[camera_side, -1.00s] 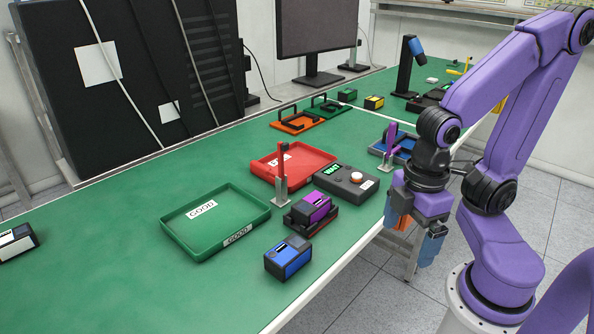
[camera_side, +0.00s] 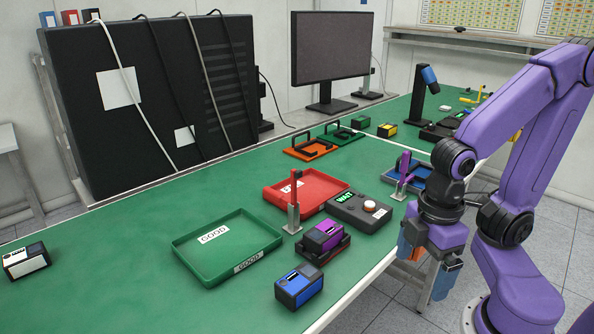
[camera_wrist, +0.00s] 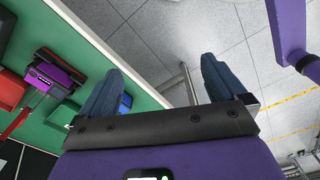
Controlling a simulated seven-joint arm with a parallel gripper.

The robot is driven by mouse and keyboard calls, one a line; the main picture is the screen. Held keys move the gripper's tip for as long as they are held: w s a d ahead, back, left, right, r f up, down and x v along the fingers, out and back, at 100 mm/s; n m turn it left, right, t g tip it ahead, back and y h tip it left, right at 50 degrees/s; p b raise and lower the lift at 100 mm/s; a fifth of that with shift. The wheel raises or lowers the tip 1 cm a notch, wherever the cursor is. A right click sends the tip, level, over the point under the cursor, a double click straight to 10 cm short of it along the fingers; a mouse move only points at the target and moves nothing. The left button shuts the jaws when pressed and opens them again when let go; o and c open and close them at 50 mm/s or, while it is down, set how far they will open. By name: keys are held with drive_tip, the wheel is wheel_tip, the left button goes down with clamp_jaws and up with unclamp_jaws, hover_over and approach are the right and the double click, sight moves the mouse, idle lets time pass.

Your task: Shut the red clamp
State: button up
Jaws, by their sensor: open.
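The red clamp (camera_side: 293,188) has its red lever standing upright on a metal bracket at the side of a black cradle (camera_side: 330,253). A purple-and-black unit (camera_side: 325,235) lies in the cradle. The wrist view shows the purple unit (camera_wrist: 52,76) and the red lever (camera_wrist: 15,125) at the left edge. My gripper (camera_side: 427,262) hangs at the table's front edge, to the right of the clamp and well apart from it. It is open and empty; in the wrist view floor shows between its two blue fingers (camera_wrist: 163,85).
Behind the clamp is a red tray (camera_side: 333,191); left is a green tray (camera_side: 190,262). A black box with a lit display (camera_side: 362,211) stands right of it. A blue unit (camera_side: 298,287) sits in front. A purple lever (camera_side: 404,168) stands near a blue tray (camera_side: 421,187).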

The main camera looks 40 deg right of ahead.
drive_tip(key=shift+w+a, duration=0.1)
drive_tip(key=c, duration=0.6)
drive_tip(key=w+a+r+m, duration=0.1)
drive_tip(key=w+a, duration=0.1)
drive_tip(key=w, duration=0.2)
drive_tip(key=w+a+r+m, duration=0.1)
drive_tip(key=w+a+r, duration=0.1)
drive_tip(key=w, duration=0.2)
drive_tip(key=w+a+r, duration=0.2)
drive_tip(key=w, duration=0.1)
drive_tip(key=shift+w+a+m, duration=0.2)
drive_tip(key=shift+w+m, duration=0.2)
drive_tip(key=c, duration=0.3)
drive_tip(key=w+a+r+m, duration=0.1)
drive_tip(key=w+r+m, duration=0.25)
drive_tip(key=w, duration=1.25)
drive_tip(key=m, duration=0.6)
hover_over(275, 192)
wheel_tip(275, 192, down, 17)
drive_tip(key=shift+r, duration=0.1)
drive_tip(key=c, duration=0.8)
